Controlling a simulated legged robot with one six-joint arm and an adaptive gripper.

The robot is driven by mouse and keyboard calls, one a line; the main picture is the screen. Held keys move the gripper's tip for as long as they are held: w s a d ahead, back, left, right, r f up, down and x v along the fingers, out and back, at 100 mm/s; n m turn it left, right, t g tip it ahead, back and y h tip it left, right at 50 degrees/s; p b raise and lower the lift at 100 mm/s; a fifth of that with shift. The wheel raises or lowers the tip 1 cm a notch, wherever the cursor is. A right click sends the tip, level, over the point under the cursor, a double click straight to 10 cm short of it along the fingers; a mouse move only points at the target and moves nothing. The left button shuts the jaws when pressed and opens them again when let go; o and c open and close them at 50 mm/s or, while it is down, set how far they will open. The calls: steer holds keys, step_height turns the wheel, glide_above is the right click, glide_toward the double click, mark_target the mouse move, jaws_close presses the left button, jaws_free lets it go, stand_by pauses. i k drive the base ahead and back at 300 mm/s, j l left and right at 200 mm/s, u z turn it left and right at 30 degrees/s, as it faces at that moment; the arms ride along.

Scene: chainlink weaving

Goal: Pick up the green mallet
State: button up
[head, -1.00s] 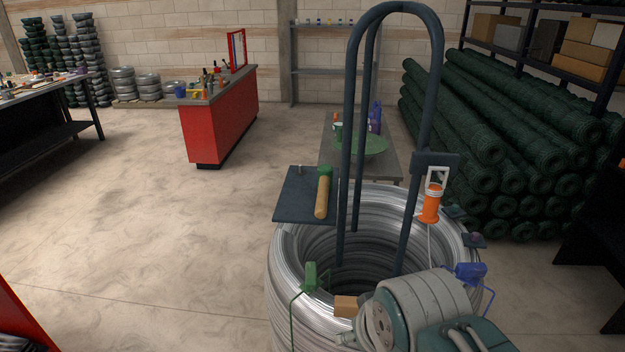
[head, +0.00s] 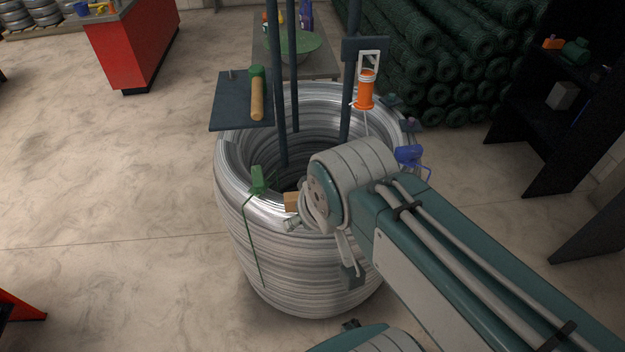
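The green mallet (head: 257,95) has a green head and a tan wooden handle. It lies on a dark flat plate (head: 228,108) at the upper left of the big wire coil (head: 300,265), its head toward the back and its handle toward me. My gripper (head: 347,262) is only partly in view, below my arm's wrist and in front of the coil's near side. It is apart from the mallet, to its lower right. Its fingers are too hidden to show whether they are open or shut.
Dark upright bars (head: 294,60) rise from the coil's middle. An orange tool (head: 366,92) hangs at right. A green clip (head: 259,181), a blue clip (head: 408,155) and a brown block (head: 291,201) sit around the rim. Dark shelving (head: 535,120) stands right.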

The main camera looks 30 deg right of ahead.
mark_target(257, 72)
steer(key=z, duration=1.4)
steer(key=k+j+z, duration=0.1)
steer(key=k+j, duration=0.3)
steer(key=k+j+z, duration=0.15)
steer(key=j, duration=0.25)
steer(key=k+j+z, duration=0.15)
steer(key=j, duration=0.25)
steer(key=k+j+z, duration=0.15)
steer(key=j, duration=0.25)
steer(key=k+j+z, duration=0.15)
steer(key=k+j, duration=0.15)
steer(key=i+j+z, duration=0.15)
steer(key=j+z, duration=0.2)
steer(key=j, duration=0.7)
steer(key=j+z, duration=0.35)
steer(key=j, duration=0.7)
steer(key=i+j, duration=0.15)
steer(key=j, duration=0.15)
steer(key=i+j+z, duration=0.1)
steer(key=i+j, duration=0.2)
steer(key=j, duration=0.25)
